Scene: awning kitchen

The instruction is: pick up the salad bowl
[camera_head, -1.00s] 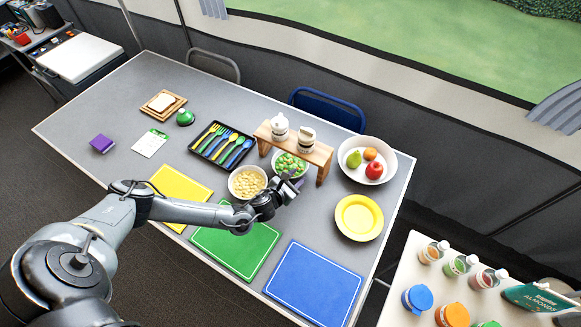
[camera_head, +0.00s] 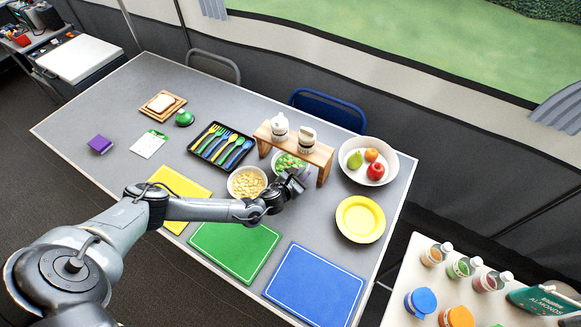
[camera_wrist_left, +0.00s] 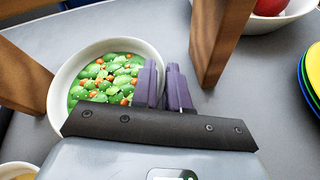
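The salad bowl (camera_head: 276,168) is white and holds green salad with orange bits. It stands at the front of the wooden stand, partly hidden by my left gripper (camera_head: 297,178). In the left wrist view the bowl (camera_wrist_left: 63,88) lies between the stand's two wooden legs. There my left gripper (camera_wrist_left: 163,85) has its dark purple fingers close together at the bowl's right rim, one inside and one outside, with the rim between them. It looks shut on the rim. No lift off the table can be made out. My right gripper is not in view.
The wooden stand (camera_head: 318,157) carries two white jars. A bowl of pasta (camera_head: 247,183) is close on the left. A fruit bowl (camera_head: 390,160) and a yellow plate (camera_head: 360,219) are to the right. Green and blue mats lie in front. A cutlery tray (camera_head: 221,146) is further left.

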